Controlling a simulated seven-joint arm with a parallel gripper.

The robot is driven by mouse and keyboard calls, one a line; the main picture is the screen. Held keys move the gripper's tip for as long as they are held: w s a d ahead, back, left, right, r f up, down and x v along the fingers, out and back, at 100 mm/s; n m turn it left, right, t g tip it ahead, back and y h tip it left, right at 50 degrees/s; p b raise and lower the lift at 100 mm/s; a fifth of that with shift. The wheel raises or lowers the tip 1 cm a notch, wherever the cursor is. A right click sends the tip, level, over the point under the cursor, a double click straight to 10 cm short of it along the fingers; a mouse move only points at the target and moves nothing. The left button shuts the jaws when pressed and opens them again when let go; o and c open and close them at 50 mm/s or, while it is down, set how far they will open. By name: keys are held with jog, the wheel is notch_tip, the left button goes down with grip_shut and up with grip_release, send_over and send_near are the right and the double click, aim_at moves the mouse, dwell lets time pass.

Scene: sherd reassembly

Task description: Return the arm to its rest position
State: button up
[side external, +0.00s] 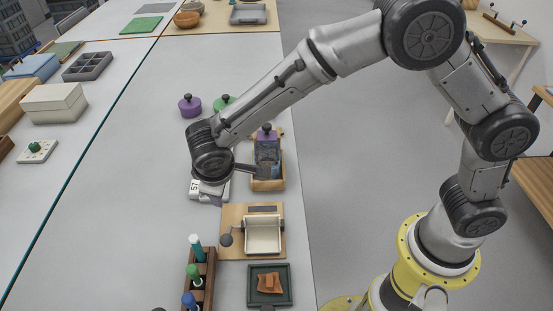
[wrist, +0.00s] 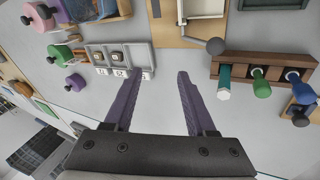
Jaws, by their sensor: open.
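My gripper (wrist: 157,82) is open, with its two purple-grey fingers spread apart and nothing between them in the wrist view. Orange-brown sherds (side external: 269,282) lie in a dark green tray (side external: 285,299) at the near edge. The sherds are not seen in the wrist view.
A wooden board with a cream tray (side external: 263,234) and a dark ball knob (side external: 226,240) stands below my wrist. Purple (side external: 190,105) and green (side external: 223,102) knobbed pieces sit behind. The table's left middle is clear.

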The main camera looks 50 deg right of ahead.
jog(key=s+d+r+m+t+y, duration=0.1)
jog(key=s+d+r+m, duration=0.2)
jog(key=d+r, duration=0.6)
jog(key=s+d+r+m, duration=0.3)
jog(key=d+r, duration=0.5)
jog(key=d, duration=0.2)
jog(key=s+d+r+m+t, duration=0.1)
jog(key=s+d, duration=0.2)
jog(key=s, duration=0.2)
jog(key=s+d+r+m, duration=0.1)
jog(key=s+d+r, duration=0.1)
jog(key=s, duration=0.3)
jog(key=s+a+f+n+y, duration=0.1)
jog(key=s+f, duration=0.4)
jog(key=s, duration=0.3)
jog(key=shift+s+g+y, duration=0.2)
jog(key=shift+g+y, duration=0.1)
jog(key=shift+y, duration=0.1)
jog(key=shift+a, duration=0.1)
